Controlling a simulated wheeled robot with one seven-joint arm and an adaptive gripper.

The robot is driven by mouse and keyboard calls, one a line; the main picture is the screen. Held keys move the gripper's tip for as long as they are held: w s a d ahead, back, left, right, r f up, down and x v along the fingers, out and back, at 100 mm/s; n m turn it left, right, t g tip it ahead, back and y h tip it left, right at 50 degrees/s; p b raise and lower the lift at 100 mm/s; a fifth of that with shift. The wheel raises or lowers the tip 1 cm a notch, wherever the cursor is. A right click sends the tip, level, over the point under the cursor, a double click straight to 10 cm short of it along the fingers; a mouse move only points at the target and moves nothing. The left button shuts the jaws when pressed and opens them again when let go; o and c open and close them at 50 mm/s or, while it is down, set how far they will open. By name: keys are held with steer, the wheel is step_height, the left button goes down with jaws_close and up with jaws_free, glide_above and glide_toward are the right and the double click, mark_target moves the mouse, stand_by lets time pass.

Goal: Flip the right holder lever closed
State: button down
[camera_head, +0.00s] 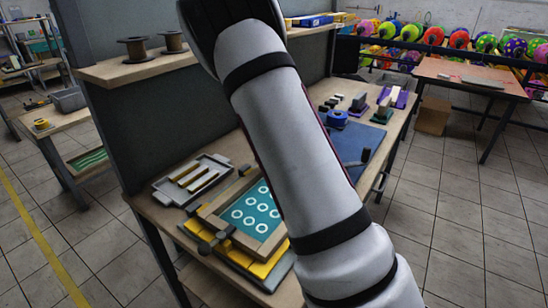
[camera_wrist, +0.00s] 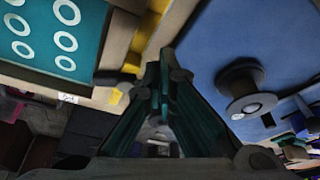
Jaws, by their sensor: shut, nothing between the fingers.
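The printing screen (camera_head: 255,213) has a teal mesh with white rings in a wooden frame (camera_head: 214,219). It lies over a yellow base (camera_head: 262,268) on the workbench. The left holder (camera_head: 212,238) shows dark at the frame's left corner. In the wrist view, the teal screen (camera_wrist: 57,35) is at the upper left. My gripper (camera_wrist: 162,75) is shut and empty, its fingertips beside yellow parts (camera_wrist: 147,22) at the frame's edge. The right holder and its lever cannot be clearly made out; my arm covers that side in the head view.
A blue mat (camera_head: 350,142) lies right of the screen; a dark round knob-like object (camera_wrist: 242,85) stands on it near my gripper. A grey tray (camera_head: 165,189) with strips is at the left. Tools and a blue tape roll (camera_head: 337,118) stand farther back.

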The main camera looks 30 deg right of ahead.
steer(key=shift+d+m+b, duration=0.35)
steer(key=shift+d+m, duration=0.2)
steer(key=shift+m, duration=0.55)
steer(key=shift+d+y, duration=0.2)
steer(key=shift+y, duration=0.1)
steer(key=shift+s+d, duration=0.15)
steer(key=v, duration=1.2)
steer(key=shift+w, duration=0.25)
